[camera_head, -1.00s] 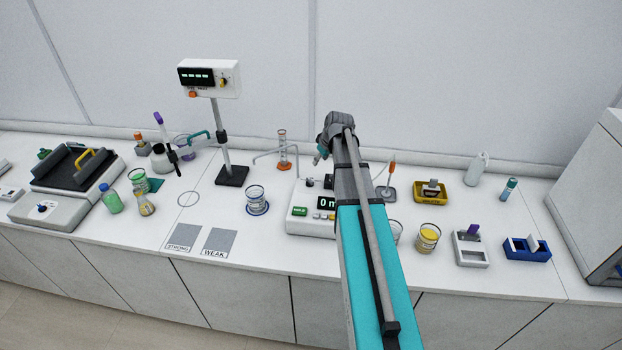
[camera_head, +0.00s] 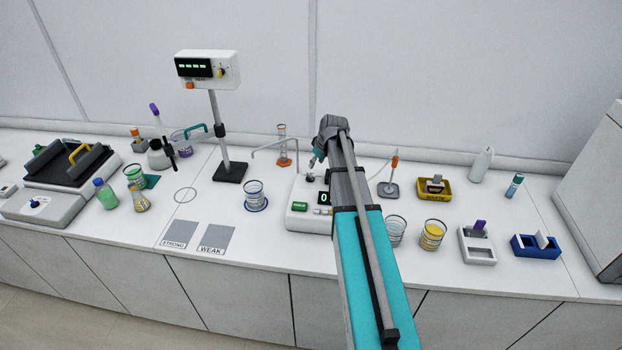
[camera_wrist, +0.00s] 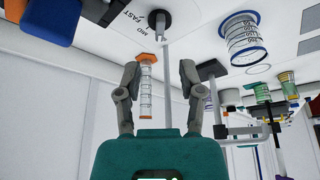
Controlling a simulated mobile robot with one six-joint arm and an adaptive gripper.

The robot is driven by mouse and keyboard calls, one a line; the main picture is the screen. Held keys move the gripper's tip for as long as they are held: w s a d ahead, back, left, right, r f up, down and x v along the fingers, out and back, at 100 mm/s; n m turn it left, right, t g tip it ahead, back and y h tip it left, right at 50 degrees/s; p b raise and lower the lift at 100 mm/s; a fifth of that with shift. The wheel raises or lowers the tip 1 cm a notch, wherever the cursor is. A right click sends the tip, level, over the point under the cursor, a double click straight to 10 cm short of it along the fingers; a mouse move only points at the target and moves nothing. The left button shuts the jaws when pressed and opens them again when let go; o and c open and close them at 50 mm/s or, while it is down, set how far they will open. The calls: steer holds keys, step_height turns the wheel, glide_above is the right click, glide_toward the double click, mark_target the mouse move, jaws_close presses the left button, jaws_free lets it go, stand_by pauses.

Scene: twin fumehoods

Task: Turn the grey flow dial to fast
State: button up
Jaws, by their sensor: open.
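The grey flow dial (camera_wrist: 159,19) is a dark round knob on the white pump box (camera_head: 298,222). In the wrist view it is at the top, with a pointer towards the bottom of the picture. In the head view a small dark knob (camera_head: 309,178) on the box's top looks like this dial. My gripper (camera_wrist: 159,74) is open and empty, its fingers apart below the dial in the wrist view. In the head view my gripper (camera_head: 317,160) is just above the knob, partly hidden by my arm.
A thin spout (camera_head: 272,147) rises from the pump box towards an orange-based cylinder (camera_head: 283,150) behind. A blue-rimmed beaker (camera_head: 255,196) stands left of the box. A clear beaker (camera_head: 396,230) and a yellow-filled beaker (camera_head: 432,235) stand to its right.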

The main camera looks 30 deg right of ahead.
mark_target(310, 174)
steer(key=shift+b+x, duration=3.4)
steer(key=shift+x, duration=0.55)
steer(key=shift+w, duration=0.1)
